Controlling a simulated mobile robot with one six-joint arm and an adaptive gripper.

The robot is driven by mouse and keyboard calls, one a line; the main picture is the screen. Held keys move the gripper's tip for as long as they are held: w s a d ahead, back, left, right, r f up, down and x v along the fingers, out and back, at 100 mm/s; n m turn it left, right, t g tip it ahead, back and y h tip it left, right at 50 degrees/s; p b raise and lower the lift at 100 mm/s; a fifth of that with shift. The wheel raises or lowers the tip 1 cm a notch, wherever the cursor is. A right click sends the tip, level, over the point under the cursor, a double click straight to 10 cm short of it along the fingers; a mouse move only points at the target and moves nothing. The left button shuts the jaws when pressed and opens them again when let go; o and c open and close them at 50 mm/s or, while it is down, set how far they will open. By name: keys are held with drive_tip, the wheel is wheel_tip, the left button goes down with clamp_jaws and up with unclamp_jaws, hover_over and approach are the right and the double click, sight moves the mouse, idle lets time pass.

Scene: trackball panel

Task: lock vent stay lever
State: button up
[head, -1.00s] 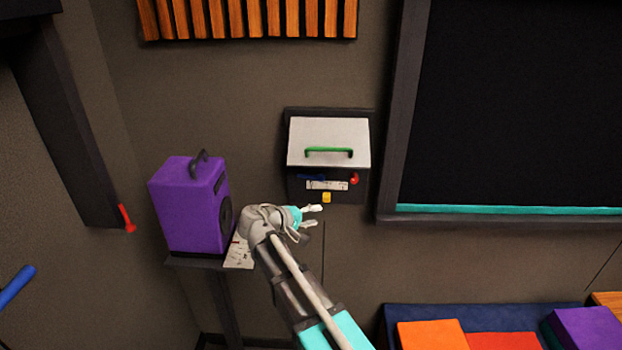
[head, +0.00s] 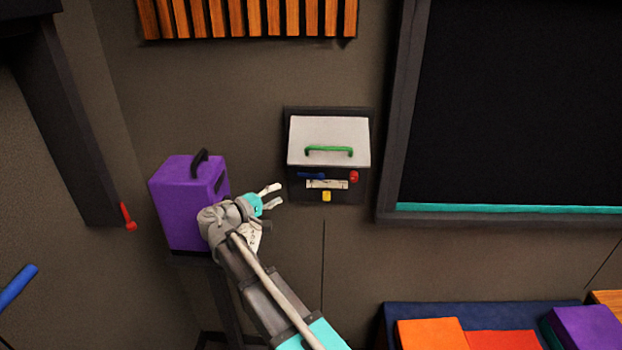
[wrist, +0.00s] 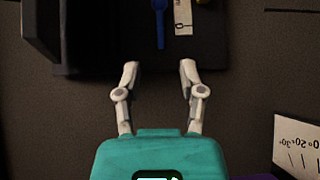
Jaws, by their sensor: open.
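A dark wall box (head: 297,194) carries a pale flap (head: 330,132) with a green handle (head: 329,150); the flap slants outward. Below the flap is a short blue lever (head: 311,176), lying roughly level, above a white marked strip (head: 326,184). The lever also shows at the top of the wrist view (wrist: 160,24), beside the strip (wrist: 183,16). Which part is the stay lever is not labelled legibly. My gripper (head: 277,195) is open and empty, left of the box and apart from it. In the wrist view its fingers (wrist: 160,72) are spread short of the lever.
A red knob (head: 354,176) and a yellow piece (head: 326,196) sit on the box near the strip. A purple speaker-like box (head: 185,205) stands close left of my gripper. A card with angle marks (wrist: 297,145) is in the wrist view. A dark framed panel (head: 388,150) is at right.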

sight(311, 178)
drive_tip(key=x, duration=1.3)
drive_tip(key=shift+w+d, duration=0.2)
clamp_jaws()
